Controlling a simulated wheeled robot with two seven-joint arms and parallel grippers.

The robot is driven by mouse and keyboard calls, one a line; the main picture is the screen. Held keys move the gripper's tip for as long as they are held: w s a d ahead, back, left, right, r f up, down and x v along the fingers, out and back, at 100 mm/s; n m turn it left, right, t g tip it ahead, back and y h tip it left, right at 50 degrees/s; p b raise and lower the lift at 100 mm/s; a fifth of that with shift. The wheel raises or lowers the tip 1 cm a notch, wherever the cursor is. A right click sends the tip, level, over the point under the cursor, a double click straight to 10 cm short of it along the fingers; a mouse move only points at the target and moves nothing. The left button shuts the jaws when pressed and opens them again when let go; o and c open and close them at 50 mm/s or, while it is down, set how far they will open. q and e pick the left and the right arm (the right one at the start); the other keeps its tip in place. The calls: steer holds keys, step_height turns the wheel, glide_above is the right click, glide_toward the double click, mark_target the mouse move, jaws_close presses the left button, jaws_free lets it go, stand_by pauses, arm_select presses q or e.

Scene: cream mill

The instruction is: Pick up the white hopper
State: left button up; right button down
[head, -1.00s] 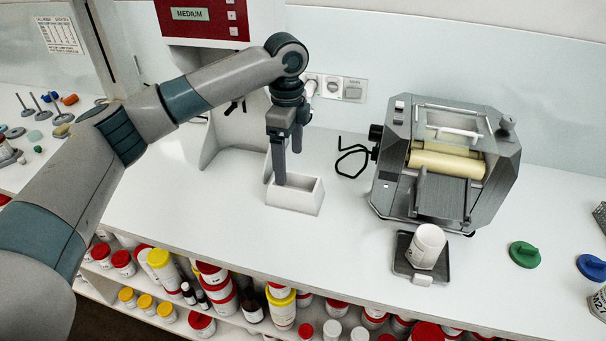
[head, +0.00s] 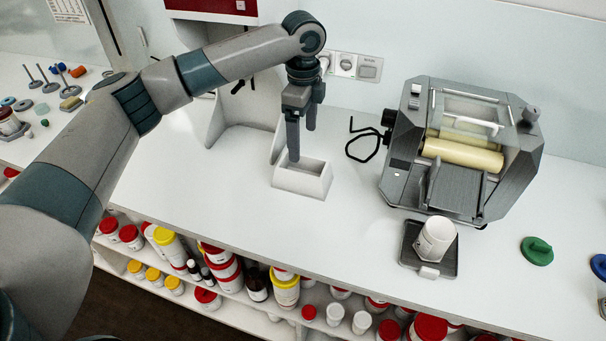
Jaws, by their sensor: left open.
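The white hopper (head: 304,187), an open-topped box with sloping sides, stands upright on the white counter left of the roller mill. My left gripper (head: 302,146) points down over it with its fingers apart and nothing between them. The nearer fingertip overlaps the hopper's far-left rim and opening. The other finger ends higher in the picture, beyond the hopper. I cannot tell whether either finger touches it. My right gripper is out of view.
The grey roller mill (head: 462,155) stands to the right, with a black cable beside it. A white cup (head: 436,239) sits on a dark scale (head: 411,257) in front. A green lid (head: 537,251) lies further right. Jars fill the shelf below. A white stand (head: 239,112) is behind the hopper.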

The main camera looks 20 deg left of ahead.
mark_target(303, 164)
arm_select(q)
steer(key=shift+f+p, duration=0.7)
steer(key=shift+f, duration=1.75)
steer(key=shift+s+f+p, duration=0.1)
steer(key=shift+f+p, duration=0.25)
steer(key=shift+p, duration=0.15)
step_height(303, 164, down, 4)
steer(key=shift+r+p, duration=0.1)
steer(key=shift+p, duration=0.9)
steer(key=shift+f, duration=0.35)
steer(key=c, duration=1.3)
